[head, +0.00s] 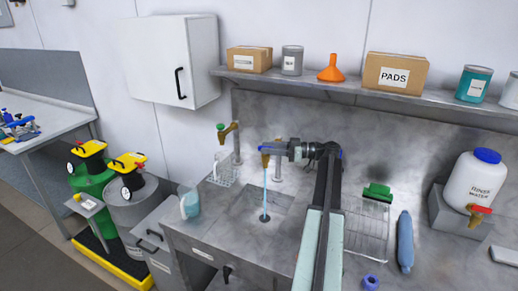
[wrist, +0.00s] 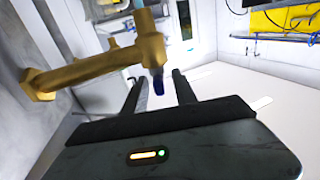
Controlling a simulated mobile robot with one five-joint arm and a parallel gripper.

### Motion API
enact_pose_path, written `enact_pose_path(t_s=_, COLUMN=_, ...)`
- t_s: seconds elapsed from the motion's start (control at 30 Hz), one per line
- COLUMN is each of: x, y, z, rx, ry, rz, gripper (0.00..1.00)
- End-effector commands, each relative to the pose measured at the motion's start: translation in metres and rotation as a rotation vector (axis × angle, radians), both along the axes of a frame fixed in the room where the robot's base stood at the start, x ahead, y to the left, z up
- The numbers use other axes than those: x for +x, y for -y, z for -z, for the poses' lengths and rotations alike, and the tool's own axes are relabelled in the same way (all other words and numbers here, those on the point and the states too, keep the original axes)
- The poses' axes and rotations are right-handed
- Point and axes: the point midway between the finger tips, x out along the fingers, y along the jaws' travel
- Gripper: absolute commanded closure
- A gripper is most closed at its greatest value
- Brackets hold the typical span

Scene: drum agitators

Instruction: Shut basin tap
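The basin tap is brass; in the head view its body (head: 265,158) stands over the basin (head: 248,215), partly hidden by my gripper. A blue water stream (head: 265,190) runs from it into the basin. In the wrist view the brass tap (wrist: 95,68) fills the upper left, and its blue-tipped lever (wrist: 158,82) points between my fingers. My gripper (wrist: 160,78) is open, with a finger on each side of the blue tip and gaps visible. In the head view my gripper (head: 275,148) is at the tap; its fingers are hard to make out.
A second brass tap with a green knob (head: 228,131) stands to the left. A jug (head: 190,204) is left of the basin; a wire rack (head: 367,230) and blue bottle (head: 405,240) are right. A shelf (head: 330,88) with boxes, cans and an orange funnel (head: 331,70) hangs above.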

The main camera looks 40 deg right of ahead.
Motion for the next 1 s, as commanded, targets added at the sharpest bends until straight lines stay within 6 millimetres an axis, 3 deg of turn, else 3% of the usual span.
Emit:
enact_pose_path(t_s=0.23, x=0.029, y=-0.023, z=0.000, rx=0.000, ry=0.000, rz=0.001, gripper=0.66)
enact_pose_path(t_s=0.57, x=0.033, y=-0.026, z=0.000, rx=0.000, ry=0.000, rz=0.003, gripper=0.66)
enact_pose_path(t_s=0.7, x=0.033, y=-0.025, z=0.000, rx=0.000, ry=0.000, rz=0.003, gripper=1.00)
enact_pose_path(t_s=1.0, x=0.031, y=-0.027, z=0.000, rx=0.000, ry=0.000, rz=0.095, gripper=1.00)
